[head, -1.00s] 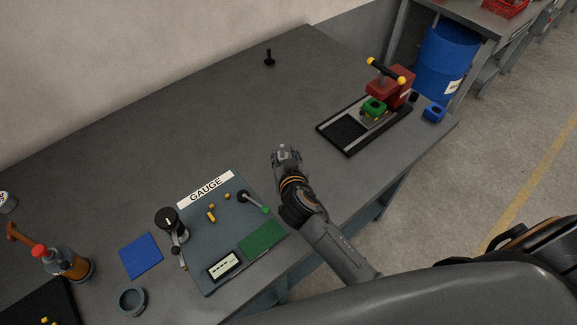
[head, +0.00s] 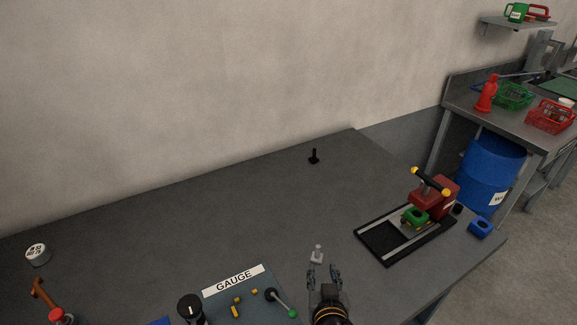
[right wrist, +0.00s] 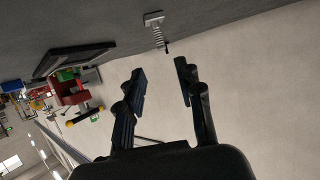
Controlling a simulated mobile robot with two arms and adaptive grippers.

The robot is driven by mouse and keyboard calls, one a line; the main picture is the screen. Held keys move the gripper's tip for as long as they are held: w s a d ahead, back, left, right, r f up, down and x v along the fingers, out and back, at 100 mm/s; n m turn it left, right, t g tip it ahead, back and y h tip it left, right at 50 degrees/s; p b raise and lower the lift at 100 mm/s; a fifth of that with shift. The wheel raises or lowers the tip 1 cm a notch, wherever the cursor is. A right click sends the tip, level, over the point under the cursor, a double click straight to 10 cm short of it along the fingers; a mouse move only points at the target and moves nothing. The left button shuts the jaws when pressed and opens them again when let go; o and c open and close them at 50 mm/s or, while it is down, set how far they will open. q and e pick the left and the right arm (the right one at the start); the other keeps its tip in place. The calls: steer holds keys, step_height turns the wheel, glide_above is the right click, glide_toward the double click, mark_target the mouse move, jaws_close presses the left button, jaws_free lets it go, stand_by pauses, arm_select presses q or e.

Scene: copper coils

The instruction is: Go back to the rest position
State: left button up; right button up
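My right gripper (head: 324,270) is at the bottom of the head view, low over the front part of the grey table. In the right wrist view its two fingers (right wrist: 162,76) are spread with nothing between them. A small pale grey piece (head: 317,254) stands on the table just beyond the fingertips, apart from them. In the right wrist view the piece (right wrist: 156,30) shows a flat base and a ribbed, coil-like stem. My left gripper is not in view.
A red press (head: 445,193) with a green part (head: 415,217) stands on a black-framed base at the right. The GAUGE board (head: 262,287) is at the bottom left of the gripper. A small black peg (head: 314,157) stands near the back edge. The table's middle is clear.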

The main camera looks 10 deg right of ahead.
steer(key=s+d, duration=0.1)
steer(key=s+d+f+g, duration=0.1)
steer(key=s, duration=0.1)
steer(key=s+d+f+g, duration=0.1)
steer(key=shift+s+d+f, duration=0.15)
steer(key=shift+s+d, duration=0.05)
steer(key=shift+d, duration=0.15)
steer(key=s+g, duration=0.1)
steer(key=s, duration=0.1)
steer(key=s+d+f+g, duration=0.1)
steer(key=s+d+g, duration=0.1)
steer(key=s, duration=0.1)
steer(key=shift+s+f+n, duration=0.3)
steer(key=shift+s+f, duration=0.05)
steer(key=s+n+g+y, duration=0.3)
steer(key=s+g, duration=0.2)
steer(key=s, duration=0.7)
step_height(320, 180, down, 28)
steer(key=s+g, duration=0.1)
steer(key=s, duration=0.1)
steer(key=s+d+f+g+b, duration=0.1)
steer(key=s+d+f, duration=0.1)
steer(key=s+f, duration=1.3)
steer(key=shift+s+d+f+n+h, duration=0.25)
steer(key=shift+s+f+n+h, duration=0.05)
steer(key=shift+s+n, duration=0.1)
steer(key=shift+s, duration=0.1)
